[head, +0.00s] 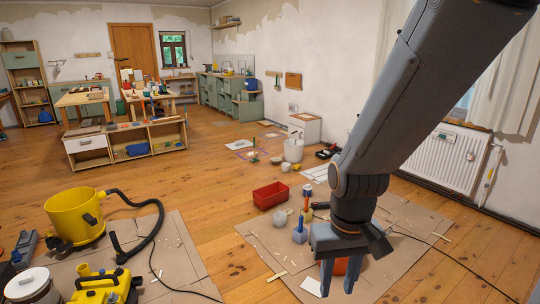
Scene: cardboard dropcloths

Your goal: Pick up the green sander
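My gripper (338,282) hangs at the lower centre right of the head view, pointing down over a cardboard sheet (390,282). Its two blue-grey fingers are apart, with nothing seen held between them. An orange-red thing (341,266) shows behind the fingers, partly hidden by them. I cannot make out a green sander for certain. My arm and gripper hide part of the cardboard and the floor behind.
A red tray (270,196) and several small containers sit by the cardboard. A yellow bucket-shaped vacuum (75,216) with a black hose and a yellow machine (103,286) are at lower left. Cables cross both cardboard sheets. Wood floor (215,190) is open in the middle. A radiator (446,152) is right.

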